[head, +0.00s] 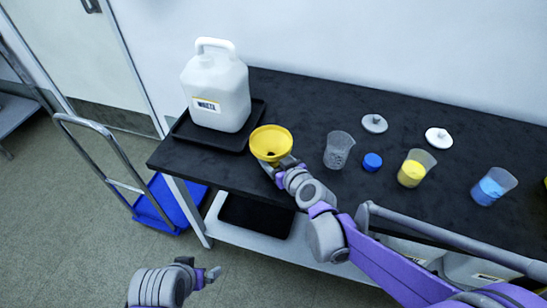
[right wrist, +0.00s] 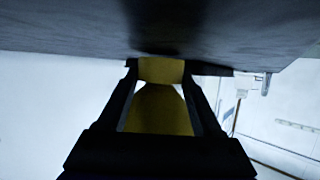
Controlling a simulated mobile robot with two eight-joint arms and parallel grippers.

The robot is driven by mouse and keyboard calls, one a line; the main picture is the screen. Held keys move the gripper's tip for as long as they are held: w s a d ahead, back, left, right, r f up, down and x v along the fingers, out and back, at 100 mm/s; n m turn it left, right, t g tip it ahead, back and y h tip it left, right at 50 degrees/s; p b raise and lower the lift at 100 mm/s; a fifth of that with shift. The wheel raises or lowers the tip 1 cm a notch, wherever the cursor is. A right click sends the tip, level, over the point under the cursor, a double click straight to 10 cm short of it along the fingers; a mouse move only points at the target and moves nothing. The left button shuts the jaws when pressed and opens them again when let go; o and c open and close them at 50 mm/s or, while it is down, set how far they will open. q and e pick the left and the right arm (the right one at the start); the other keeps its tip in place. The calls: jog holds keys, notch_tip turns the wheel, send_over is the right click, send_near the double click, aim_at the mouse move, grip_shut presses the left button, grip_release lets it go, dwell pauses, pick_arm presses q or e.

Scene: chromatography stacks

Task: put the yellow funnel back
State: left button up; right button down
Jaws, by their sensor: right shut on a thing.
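The yellow funnel (head: 271,141) is by the front edge of the black bench, just right of the black tray, with its wide mouth facing up. My right gripper (head: 279,166) is shut on it from the front. In the right wrist view the yellow funnel (right wrist: 160,110) fills the space between the two dark fingers (right wrist: 160,72). I cannot tell whether the funnel touches the bench. My left gripper (head: 207,277) is low over the floor at the bottom, away from the bench; its jaw opening is unclear.
A white waste jug (head: 215,88) stands on the black tray (head: 188,129). Right of the funnel are a grey-filled beaker (head: 338,150), a blue cap (head: 372,161), a yellow-filled beaker (head: 415,168), a blue-filled beaker (head: 492,187) and two pale lids (head: 374,123). A blue cart (head: 160,203) stands left.

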pick_arm(q)
jog(key=shift+s+f, duration=0.1)
pick_arm(e)
jog(key=shift+s+f, duration=0.15)
jog(key=shift+f, duration=0.2)
grip_release()
jog(key=shift+a, duration=0.1)
